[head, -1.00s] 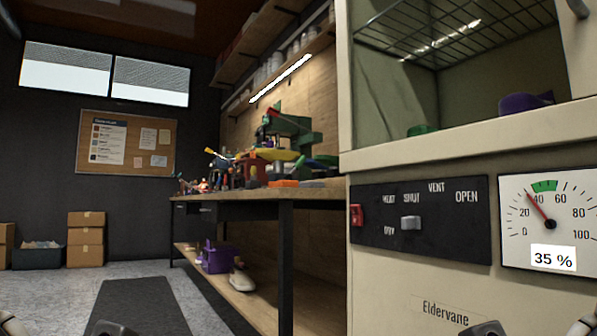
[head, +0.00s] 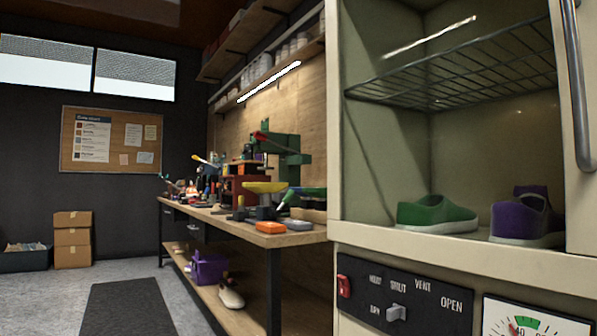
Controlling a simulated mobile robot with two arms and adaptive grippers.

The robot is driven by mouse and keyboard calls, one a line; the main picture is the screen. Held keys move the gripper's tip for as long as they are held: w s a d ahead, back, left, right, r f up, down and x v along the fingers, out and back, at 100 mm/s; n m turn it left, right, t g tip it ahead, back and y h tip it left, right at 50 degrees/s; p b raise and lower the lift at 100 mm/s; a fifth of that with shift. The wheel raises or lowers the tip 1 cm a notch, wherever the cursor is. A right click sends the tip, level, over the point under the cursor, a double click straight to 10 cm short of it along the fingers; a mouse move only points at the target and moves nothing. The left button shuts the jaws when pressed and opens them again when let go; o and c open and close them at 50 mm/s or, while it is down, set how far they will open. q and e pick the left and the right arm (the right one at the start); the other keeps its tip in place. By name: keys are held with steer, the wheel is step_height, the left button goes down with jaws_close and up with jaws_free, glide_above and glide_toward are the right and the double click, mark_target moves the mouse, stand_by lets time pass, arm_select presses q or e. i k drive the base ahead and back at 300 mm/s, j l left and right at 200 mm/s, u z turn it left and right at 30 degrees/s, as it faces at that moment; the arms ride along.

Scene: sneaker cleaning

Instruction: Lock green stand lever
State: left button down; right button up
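The green stand (head: 286,146) stands on the workbench, towards its near end, in the head view. It has an upright column and an arm reaching left, with a small red part (head: 261,136) at its left end. I cannot tell whether that red part is the lever or how the lever is set. Yellow and other items in front hide the stand's lower part. Neither of my grippers is in view.
A cream cabinet (head: 408,249) holding a green shoe (head: 436,215) and a purple shoe (head: 520,218) fills the right. A dark mat (head: 125,306) lies on open floor at left.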

mark_target(285, 200)
steer(key=i+j, duration=0.4)
steer(key=j, duration=0.2)
steer(key=i+j, duration=0.45)
steer(key=j+z, duration=0.1)
steer(key=z, duration=1.15)
